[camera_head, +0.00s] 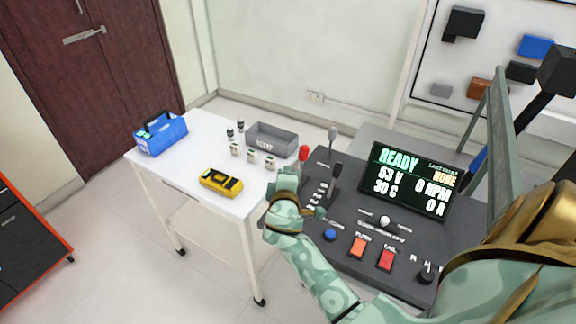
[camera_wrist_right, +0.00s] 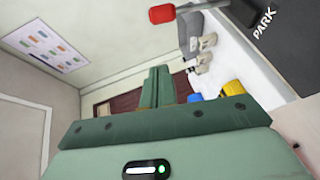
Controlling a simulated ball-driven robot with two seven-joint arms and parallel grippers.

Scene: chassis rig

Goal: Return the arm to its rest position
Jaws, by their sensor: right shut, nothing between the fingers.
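My right arm (camera_head: 308,262) reaches in from the lower right of the head view, patterned pale green. Its gripper (camera_head: 286,196) is over the left edge of the dark control console (camera_head: 345,255), near the right end of the white table. In the right wrist view the green fingers (camera_wrist_right: 157,88) are together with nothing between them. Whether the gripper touches the console cannot be told. My left gripper is not in view.
The white cart table (camera_head: 190,178) holds a yellow multimeter (camera_head: 221,181), a blue toolbox (camera_head: 160,133), a grey bin (camera_head: 271,139) and several small items. The console carries levers, a red knob (camera_head: 304,152), buttons and a display (camera_head: 408,181) reading READY. Open floor lies left.

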